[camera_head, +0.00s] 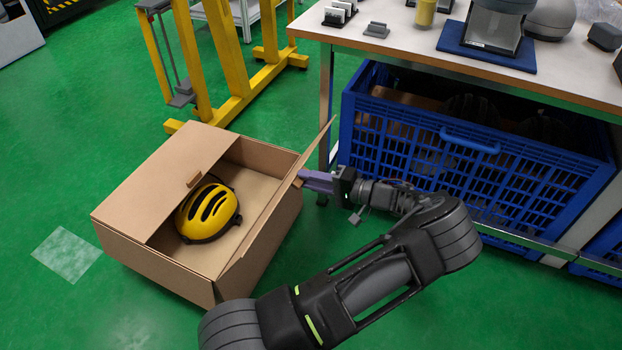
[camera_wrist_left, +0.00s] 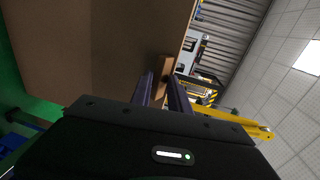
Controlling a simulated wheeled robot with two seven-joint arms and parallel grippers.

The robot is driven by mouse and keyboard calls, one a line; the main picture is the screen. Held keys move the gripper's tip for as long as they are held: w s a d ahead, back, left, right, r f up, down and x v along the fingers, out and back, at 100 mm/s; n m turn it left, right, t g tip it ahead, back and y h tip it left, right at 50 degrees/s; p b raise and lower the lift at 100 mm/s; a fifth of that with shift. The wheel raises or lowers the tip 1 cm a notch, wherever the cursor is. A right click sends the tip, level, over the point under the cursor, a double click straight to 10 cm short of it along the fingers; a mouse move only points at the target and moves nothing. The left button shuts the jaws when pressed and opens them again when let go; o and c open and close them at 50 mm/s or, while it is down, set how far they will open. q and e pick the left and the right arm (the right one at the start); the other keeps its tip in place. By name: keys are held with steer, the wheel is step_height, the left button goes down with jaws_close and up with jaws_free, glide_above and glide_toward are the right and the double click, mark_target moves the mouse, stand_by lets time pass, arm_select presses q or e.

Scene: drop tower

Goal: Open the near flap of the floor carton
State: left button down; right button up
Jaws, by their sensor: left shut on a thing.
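The open-topped brown floor carton (camera_head: 160,262) stands on the green floor. Its left flap (camera_head: 160,180) lies flat over the left half, with a small tab (camera_head: 193,180) at its inner edge. Its right-hand flap (camera_head: 262,222) stands raised, seen nearly edge-on. My left gripper (camera_head: 303,181) is at this raised flap from the right, shut on its small tab. In the left wrist view the brown flap panel (camera_wrist_left: 95,50) fills the upper left, and the tab (camera_wrist_left: 163,78) sits between the fingers (camera_wrist_left: 162,92). My right gripper is not in view.
A yellow helmet (camera_head: 207,212) lies inside the carton. A table (camera_head: 400,48) with a blue crate (camera_head: 450,165) beneath stands to the right, close to my left gripper. A yellow frame (camera_head: 235,95) stands behind. The floor left of the carton is clear.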

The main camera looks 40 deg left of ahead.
arm_select(q)
steer(key=shift+s+a+f, duration=0.1)
steer(key=shift+s+f, duration=0.1)
steer(key=shift+f, duration=0.3)
steer(key=shift+s+f, duration=0.2)
steer(key=shift+f, duration=0.3)
steer(key=c, duration=1.7)
jaws_free()
steer(key=shift+a+f, duration=0.15)
steer(key=v, duration=0.5)
steer(key=r+p+v, duration=0.1)
steer(key=v, duration=0.2)
steer(key=shift+w, duration=0.3)
steer(key=shift+r, duration=0.1)
